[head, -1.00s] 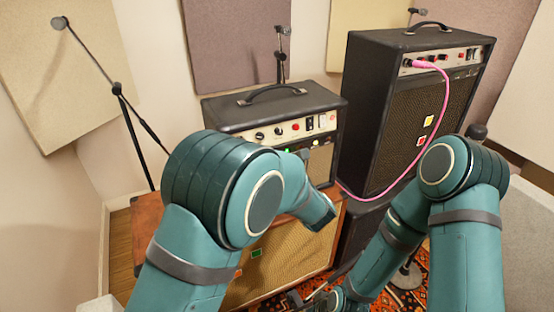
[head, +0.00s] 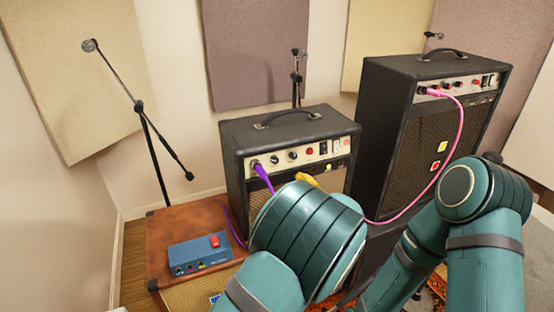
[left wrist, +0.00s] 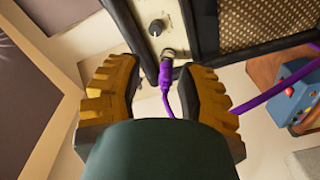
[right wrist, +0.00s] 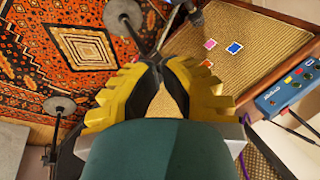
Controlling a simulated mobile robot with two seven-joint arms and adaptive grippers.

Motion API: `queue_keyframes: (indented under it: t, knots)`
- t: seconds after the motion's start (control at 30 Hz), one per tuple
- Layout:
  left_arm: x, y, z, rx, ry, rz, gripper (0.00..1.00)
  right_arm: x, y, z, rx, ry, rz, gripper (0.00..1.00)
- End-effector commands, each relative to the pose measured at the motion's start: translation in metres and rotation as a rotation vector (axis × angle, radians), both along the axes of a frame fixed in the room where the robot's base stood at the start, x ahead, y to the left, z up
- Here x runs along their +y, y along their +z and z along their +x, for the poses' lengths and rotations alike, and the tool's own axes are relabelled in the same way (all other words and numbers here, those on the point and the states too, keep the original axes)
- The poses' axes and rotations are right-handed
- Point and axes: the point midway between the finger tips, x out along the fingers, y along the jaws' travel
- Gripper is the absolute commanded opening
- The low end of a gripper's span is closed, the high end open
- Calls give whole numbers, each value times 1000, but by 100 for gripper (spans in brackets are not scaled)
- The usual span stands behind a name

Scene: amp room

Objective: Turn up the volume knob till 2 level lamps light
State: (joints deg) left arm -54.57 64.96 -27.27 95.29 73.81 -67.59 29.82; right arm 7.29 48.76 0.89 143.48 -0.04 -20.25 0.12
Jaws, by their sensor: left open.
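The small black amp (head: 290,125) stands on the brown cabinet, with a cream panel across its front. The panel holds dark knobs (head: 275,157), a red lamp or button (head: 309,151) and switches. A purple cable (head: 264,177) is plugged in at the panel's left end. I cannot tell which level lamps are lit. My left gripper (left wrist: 158,75) is open, its fingers on either side of the purple plug (left wrist: 166,70), with one knob (left wrist: 156,27) beyond the tips. In the head view my left arm hides most of it. My right gripper (right wrist: 160,62) is shut and empty, away from the amp.
A blue pedal (head: 200,253) sits on the brown cabinet (head: 170,225). A taller black amp (head: 400,130) with a pink cable (head: 462,130) stands at right. A microphone stand (head: 150,125) is at left. A patterned rug (right wrist: 60,60) covers the floor.

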Motion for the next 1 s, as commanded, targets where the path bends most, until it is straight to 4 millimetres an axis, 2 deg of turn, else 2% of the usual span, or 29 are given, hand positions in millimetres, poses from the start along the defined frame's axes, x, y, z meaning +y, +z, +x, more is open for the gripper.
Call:
queue_keyframes:
  t: [0.2,0.4,0.67,1.0]
  knots:
    - [-5,5,-1,182,14,385,38,0,10,-2,4,0,1,0]
    - [-8,6,-2,299,22,618,38,0,15,-3,7,2,1,0]
    - [-4,6,5,335,27,689,38,0,14,-3,7,2,1,0]
    - [25,5,58,334,29,686,38,0,7,-2,4,1,0,0]
